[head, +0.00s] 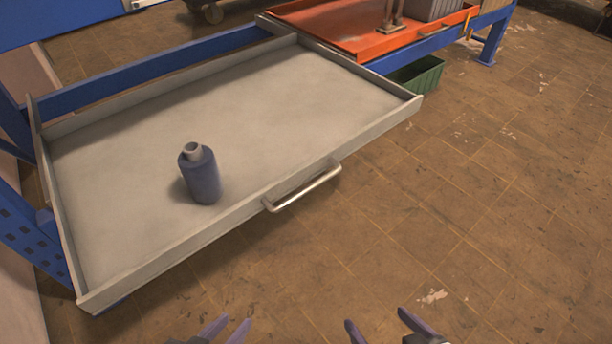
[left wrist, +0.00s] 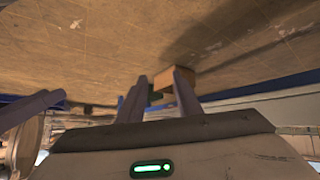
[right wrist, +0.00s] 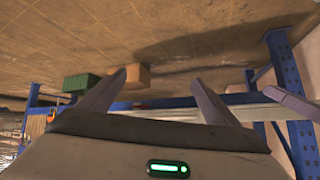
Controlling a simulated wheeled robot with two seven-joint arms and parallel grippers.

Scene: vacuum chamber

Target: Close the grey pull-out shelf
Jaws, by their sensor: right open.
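The grey pull-out shelf (head: 270,100) is a wide shallow tray, pulled well out from a blue frame in the head view. Its silver bar handle (head: 303,188) sits on the front edge. A dark blue bottle (head: 203,178) stands upright on the shelf near the front. My left gripper (head: 232,325) is at the bottom of the head view, its fingers parted by a narrow gap with nothing between them. My right gripper (head: 377,318) is to its right, wide open and empty. Both are apart from the handle. Only their fingertips show in the head view.
An orange shelf (head: 350,30) with objects on it lies behind to the right. A green crate (head: 418,76) is on the floor below it; it also shows in the right wrist view (right wrist: 82,83). A brown box (right wrist: 137,76) is beside it. The tiled floor at right is clear.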

